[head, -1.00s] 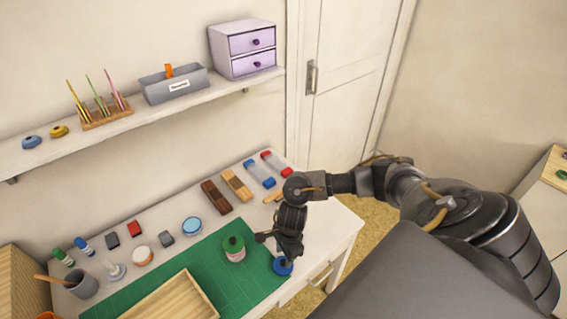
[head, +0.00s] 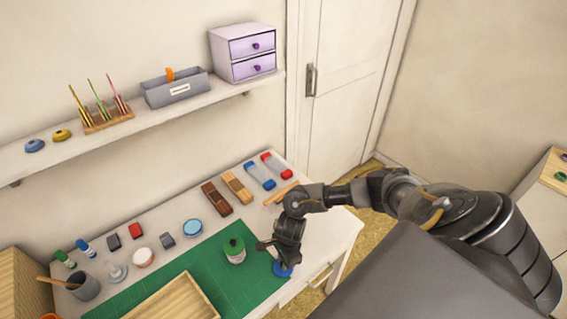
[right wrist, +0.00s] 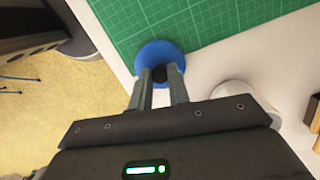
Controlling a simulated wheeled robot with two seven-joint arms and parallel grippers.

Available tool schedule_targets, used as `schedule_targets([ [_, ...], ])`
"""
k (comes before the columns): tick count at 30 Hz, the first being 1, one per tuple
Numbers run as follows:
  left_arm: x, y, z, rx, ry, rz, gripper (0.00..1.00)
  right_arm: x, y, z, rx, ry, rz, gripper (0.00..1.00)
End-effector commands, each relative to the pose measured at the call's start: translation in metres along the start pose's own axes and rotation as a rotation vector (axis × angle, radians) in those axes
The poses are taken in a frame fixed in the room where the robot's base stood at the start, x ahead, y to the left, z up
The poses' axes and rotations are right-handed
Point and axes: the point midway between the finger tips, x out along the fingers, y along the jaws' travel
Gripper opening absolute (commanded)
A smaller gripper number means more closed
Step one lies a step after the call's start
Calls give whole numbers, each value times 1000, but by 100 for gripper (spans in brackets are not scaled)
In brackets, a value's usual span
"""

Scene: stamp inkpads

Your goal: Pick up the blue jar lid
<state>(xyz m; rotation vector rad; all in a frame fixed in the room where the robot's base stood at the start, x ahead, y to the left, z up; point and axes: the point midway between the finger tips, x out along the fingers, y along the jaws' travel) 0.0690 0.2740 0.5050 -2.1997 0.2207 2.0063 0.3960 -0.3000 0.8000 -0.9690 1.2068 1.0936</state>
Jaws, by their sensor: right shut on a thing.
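The blue jar lid (head: 283,270) is a round blue disc at the right edge of the green cutting mat (head: 212,262). In the right wrist view the blue lid (right wrist: 158,52) has a dark knob, and it overlaps the edge of the mat. My right gripper (head: 279,252) is over the lid, with its fingers pointing down. In the right wrist view its two fingers (right wrist: 160,75) are shut on the dark knob. I cannot tell whether the lid is clear of the surface. My left gripper is not in view.
A wooden tray (head: 172,299) lies at the front. Stamps, inkpads and a cup (head: 84,287) line the table's back and left. A shelf (head: 150,106) runs above.

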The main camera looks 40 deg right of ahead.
Motion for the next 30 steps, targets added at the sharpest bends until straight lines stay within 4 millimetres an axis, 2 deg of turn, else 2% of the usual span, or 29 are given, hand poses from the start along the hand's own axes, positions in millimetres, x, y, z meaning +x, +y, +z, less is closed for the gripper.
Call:
schedule_targets([
  [8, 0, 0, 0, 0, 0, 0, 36, -3, -1, 0, -1, -1, -1, 0],
  [11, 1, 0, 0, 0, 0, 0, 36, -11, -1, 2, -1, -2, -2, 0],
  [15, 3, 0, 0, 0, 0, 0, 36, -33, -2, 4, -5, -2, -5, 0],
  [17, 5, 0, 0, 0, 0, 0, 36, -42, 6, 16, -9, -6, -3, 0],
  [24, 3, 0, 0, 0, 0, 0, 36, -93, 40, 60, -16, -4, -4, 0],
  [30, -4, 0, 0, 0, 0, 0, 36, -107, 68, 94, -12, -2, -3, 0],
])
